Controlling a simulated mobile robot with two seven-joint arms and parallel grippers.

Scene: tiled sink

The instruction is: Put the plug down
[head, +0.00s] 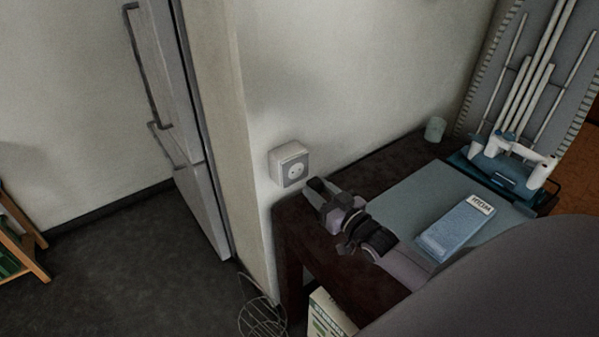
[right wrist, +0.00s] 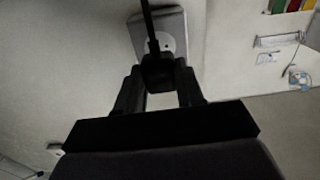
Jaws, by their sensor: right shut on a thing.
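My right gripper (head: 318,187) is just right of and below the white wall socket (head: 291,165), close to the wall. In the right wrist view, the gripper's two dark fingers (right wrist: 158,82) are shut on a black plug (right wrist: 157,68). A black cord runs up from the plug. The socket (right wrist: 179,32) shows behind the plug in that view, and its face looks empty in the head view. The plug cannot be made out clearly in the head view. My left gripper is not in view.
A dark table (head: 292,232) stands under the gripper. On it are a blue-grey mat (head: 400,196), a blue box (head: 457,228), a cup (head: 435,129) and a blue-and-white rack device (head: 515,165). A wire basket (head: 262,318) and a carton (head: 328,318) are below. A fridge (head: 185,130) is at left.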

